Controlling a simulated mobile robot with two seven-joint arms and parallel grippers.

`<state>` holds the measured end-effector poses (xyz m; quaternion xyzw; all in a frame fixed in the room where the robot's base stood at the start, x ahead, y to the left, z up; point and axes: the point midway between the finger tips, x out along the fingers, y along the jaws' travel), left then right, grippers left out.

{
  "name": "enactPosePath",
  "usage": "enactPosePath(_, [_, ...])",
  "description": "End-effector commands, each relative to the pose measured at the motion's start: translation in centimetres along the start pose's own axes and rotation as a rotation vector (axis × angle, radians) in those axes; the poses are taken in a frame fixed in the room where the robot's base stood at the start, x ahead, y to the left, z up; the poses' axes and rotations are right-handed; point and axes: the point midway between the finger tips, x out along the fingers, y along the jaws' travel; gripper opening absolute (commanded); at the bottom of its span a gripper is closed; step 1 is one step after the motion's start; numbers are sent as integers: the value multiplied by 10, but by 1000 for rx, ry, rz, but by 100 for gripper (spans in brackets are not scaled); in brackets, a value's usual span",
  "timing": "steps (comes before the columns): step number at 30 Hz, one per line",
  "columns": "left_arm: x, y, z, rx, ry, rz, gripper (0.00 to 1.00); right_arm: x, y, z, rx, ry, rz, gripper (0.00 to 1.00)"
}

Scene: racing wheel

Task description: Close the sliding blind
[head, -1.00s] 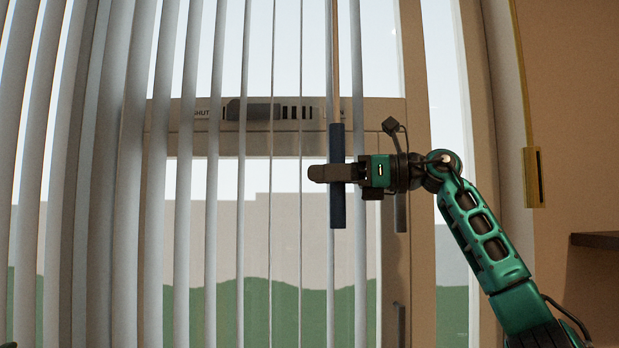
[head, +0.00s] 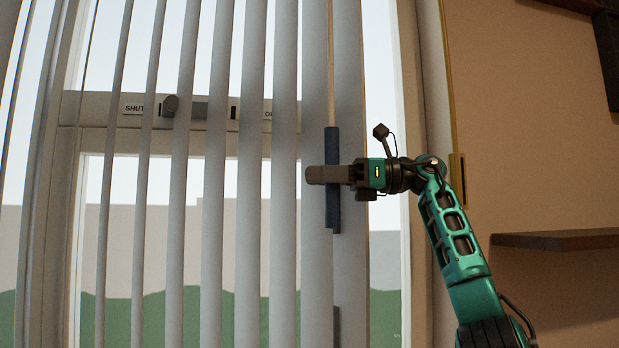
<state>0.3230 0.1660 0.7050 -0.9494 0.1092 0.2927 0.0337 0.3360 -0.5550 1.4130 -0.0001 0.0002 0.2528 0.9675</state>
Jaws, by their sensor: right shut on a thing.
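The sliding blind (head: 212,220) is a row of pale vertical slats hanging in front of a window. Its slats stand apart, with window showing between them. A thin wand with a dark blue handle (head: 332,210) hangs at the right part of the slats. My right gripper (head: 325,175) is shut on the blue handle, its fingers across the handle's middle. A strip of window shows uncovered to the right of the last slat, behind my right gripper's arm. My left gripper is not in view.
The window frame has a crossbar (head: 140,104) with a "SHUT" label and a dark latch knob (head: 170,105). To the right is a brown wall with a brass fitting (head: 459,178) and a dark shelf (head: 560,239).

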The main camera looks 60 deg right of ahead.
Motion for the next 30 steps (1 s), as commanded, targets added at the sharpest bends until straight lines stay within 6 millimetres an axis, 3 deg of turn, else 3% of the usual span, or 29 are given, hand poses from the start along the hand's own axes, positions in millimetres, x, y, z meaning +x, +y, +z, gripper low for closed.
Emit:
enactPosePath(9, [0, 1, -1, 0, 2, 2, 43, -13, -3, -1, 1, 5, -2, 0])
enactPosePath(23, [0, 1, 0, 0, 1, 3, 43, -14, -3, -1, -1, 4, -1, 0])
enactPosePath(24, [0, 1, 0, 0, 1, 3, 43, -14, -3, -1, -1, 4, -1, 36])
enactPosePath(30, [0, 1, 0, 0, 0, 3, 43, -14, -3, 0, 0, 2, -1, 55])
